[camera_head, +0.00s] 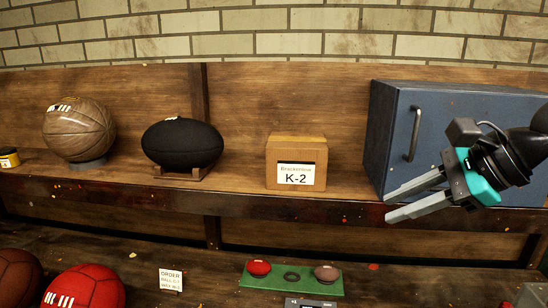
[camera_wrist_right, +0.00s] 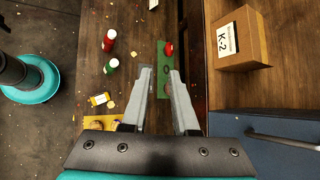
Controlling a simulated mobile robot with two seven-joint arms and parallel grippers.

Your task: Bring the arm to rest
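My right arm comes in from the right in the head view. Its right gripper (camera_head: 388,207) is in front of the shelf edge and the blue cabinet (camera_head: 446,125), with its fingers pointing left. The fingers are apart with nothing between them. The same gripper (camera_wrist_right: 163,73) shows in the right wrist view, its two grey fingers open above the lower bench, with part of the green tray (camera_wrist_right: 161,51) seen beyond and between them. My left gripper is in neither view.
On the upper shelf are a brown ball (camera_head: 79,135), a black oval ball (camera_head: 182,141) on a wooden stand and a K-2 box (camera_head: 296,165). Below are a red ball (camera_head: 88,290) and an order card (camera_head: 171,281). Red (camera_wrist_right: 109,38) and green (camera_wrist_right: 111,66) bottles stand on the bench.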

